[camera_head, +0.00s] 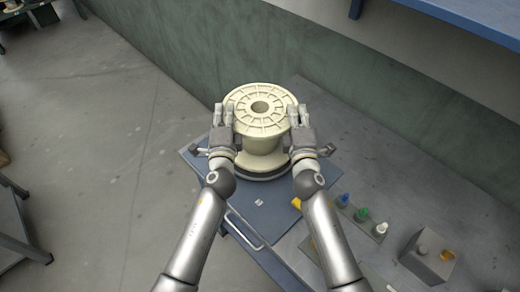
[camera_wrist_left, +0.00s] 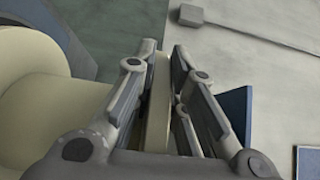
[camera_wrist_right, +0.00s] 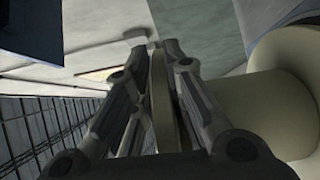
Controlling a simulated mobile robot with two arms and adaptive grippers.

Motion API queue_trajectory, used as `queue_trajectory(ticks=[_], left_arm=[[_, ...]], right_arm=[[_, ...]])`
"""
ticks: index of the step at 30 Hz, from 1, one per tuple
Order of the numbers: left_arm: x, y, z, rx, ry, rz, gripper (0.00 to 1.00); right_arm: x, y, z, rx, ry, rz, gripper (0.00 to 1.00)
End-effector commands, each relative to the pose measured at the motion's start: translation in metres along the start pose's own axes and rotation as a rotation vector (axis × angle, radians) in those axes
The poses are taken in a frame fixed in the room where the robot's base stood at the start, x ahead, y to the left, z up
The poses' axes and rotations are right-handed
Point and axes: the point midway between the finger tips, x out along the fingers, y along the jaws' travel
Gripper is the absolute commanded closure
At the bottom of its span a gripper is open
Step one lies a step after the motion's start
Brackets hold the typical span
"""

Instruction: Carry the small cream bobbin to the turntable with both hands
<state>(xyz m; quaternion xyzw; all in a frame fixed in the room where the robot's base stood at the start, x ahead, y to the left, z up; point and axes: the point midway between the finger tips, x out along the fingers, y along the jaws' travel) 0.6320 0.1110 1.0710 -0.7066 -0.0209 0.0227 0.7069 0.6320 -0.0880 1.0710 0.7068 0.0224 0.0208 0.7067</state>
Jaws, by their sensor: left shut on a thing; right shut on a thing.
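The cream bobbin (camera_head: 262,117) stands upright with its spoked upper flange facing up. My left gripper (camera_head: 225,112) is shut on the left edge of that flange. My right gripper (camera_head: 297,114) is shut on the right edge. In the left wrist view the flange (camera_wrist_left: 158,105) runs edge-on between the fingers. It also shows so in the right wrist view (camera_wrist_right: 161,105). A dark round turntable (camera_head: 262,174) shows below the bobbin's lower flange, on the blue work surface. I cannot tell whether the lower flange touches it.
The grey bench (camera_head: 375,165) extends to the right. A strip with small blue, green and white-capped bottles (camera_head: 361,214) lies right of my right forearm, near a grey box (camera_head: 427,255). A green wall (camera_head: 300,65) rises behind. Open concrete floor (camera_head: 90,130) is at left.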

Motion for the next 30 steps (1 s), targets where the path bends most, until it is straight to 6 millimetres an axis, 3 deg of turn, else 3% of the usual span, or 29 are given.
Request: queue_trajectory(ticks=[6,7,12,23,30], left_arm=[[0.0,0.014,0.0,0.001,-0.001,-0.001,1.0],[0.0,0.014,0.0,0.001,-0.001,0.0,0.86],[0.0,0.012,0.0,0.001,-0.001,0.001,0.65],[-0.003,0.012,0.0,0.0,0.0,0.001,0.65],[-0.038,0.013,0.0,0.0,0.0,0.003,0.65]], right_arm=[[0.0,-0.013,0.0,0.001,0.0,0.003,1.0],[0.0,-0.013,0.0,0.001,0.0,0.002,0.86],[0.0,-0.011,0.0,0.0,0.0,0.001,0.65],[0.0,-0.012,0.0,0.0,0.0,0.0,0.65],[0.0,-0.012,0.0,0.0,0.0,0.0,0.65]])
